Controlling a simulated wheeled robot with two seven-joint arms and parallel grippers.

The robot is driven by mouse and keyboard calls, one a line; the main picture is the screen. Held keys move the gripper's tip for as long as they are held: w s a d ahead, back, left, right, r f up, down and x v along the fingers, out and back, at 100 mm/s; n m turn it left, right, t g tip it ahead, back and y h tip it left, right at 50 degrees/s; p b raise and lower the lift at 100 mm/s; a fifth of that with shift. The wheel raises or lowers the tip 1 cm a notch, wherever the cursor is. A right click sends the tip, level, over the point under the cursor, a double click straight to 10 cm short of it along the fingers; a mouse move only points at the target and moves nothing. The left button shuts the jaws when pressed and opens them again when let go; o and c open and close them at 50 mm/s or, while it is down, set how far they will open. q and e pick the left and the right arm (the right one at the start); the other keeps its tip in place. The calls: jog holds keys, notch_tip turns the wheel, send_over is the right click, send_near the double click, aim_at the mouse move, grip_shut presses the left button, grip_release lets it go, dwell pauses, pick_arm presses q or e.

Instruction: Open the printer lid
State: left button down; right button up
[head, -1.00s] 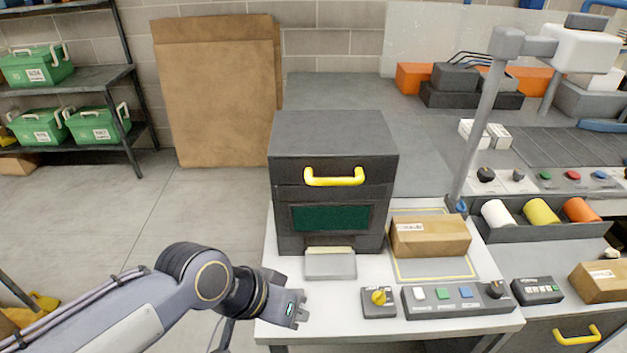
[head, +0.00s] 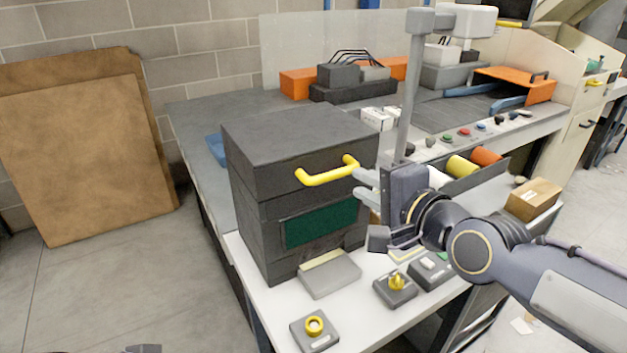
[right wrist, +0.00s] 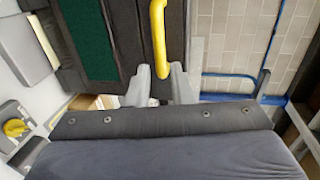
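The printer (head: 262,215) is a dark grey box on the white worktop, with a green window (head: 320,222) in its front. Its lid (head: 300,142) is down and shut, with a yellow bar handle (head: 325,177) across the front. My right gripper (head: 362,184) is at the right end of the handle, its pale fingers apart. In the right wrist view, the handle (right wrist: 158,40) reaches down between the fingertips of the gripper (right wrist: 161,82), with no clear grip on it. A dark piece at the bottom edge looks like my left gripper (head: 143,348), mostly cut off.
A grey tray (head: 330,275) sticks out below the window. A box with a yellow knob (head: 396,285) and one with a yellow ring (head: 314,328) stand on the worktop. A grey post (head: 411,90) rises behind my right gripper.

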aim_at(342, 174)
jog(key=x, duration=0.7)
jog(key=shift+w+a+f, duration=0.1)
jog(key=shift+w+a, duration=0.05)
jog(key=shift+w, duration=0.15)
grip_shut()
